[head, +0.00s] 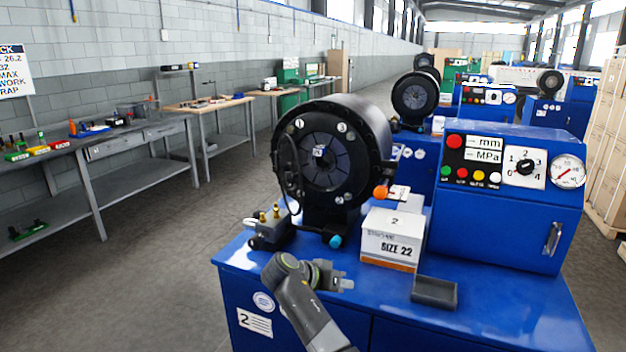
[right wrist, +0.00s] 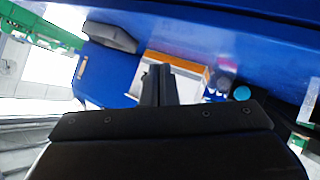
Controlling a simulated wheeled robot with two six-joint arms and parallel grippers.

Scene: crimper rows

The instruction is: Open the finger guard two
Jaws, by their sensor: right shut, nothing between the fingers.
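The nearest crimper (head: 375,125) is a black round head on a blue bench (head: 390,308) labelled 2. Its face (head: 335,170) carries numbered marks around a central opening. A thin dark curved bar (head: 283,160) runs down the left of the face; I take it for finger guard two, but its shape is hard to make out. An orange ball (head: 380,192) sits at the head's lower right. My right gripper (head: 345,284) is shut and empty, below the head and in front of the box. Its fingers show together in the right wrist view (right wrist: 158,80). My left gripper is out of view.
A white box marked SIZE 22 (head: 388,246) stands right of the head's base, with a dark tray (head: 434,292) before it. A blue control cabinet (head: 505,215) stands right. Brass fittings (head: 268,216) are at left. A teal cap (head: 335,241) protrudes below the head.

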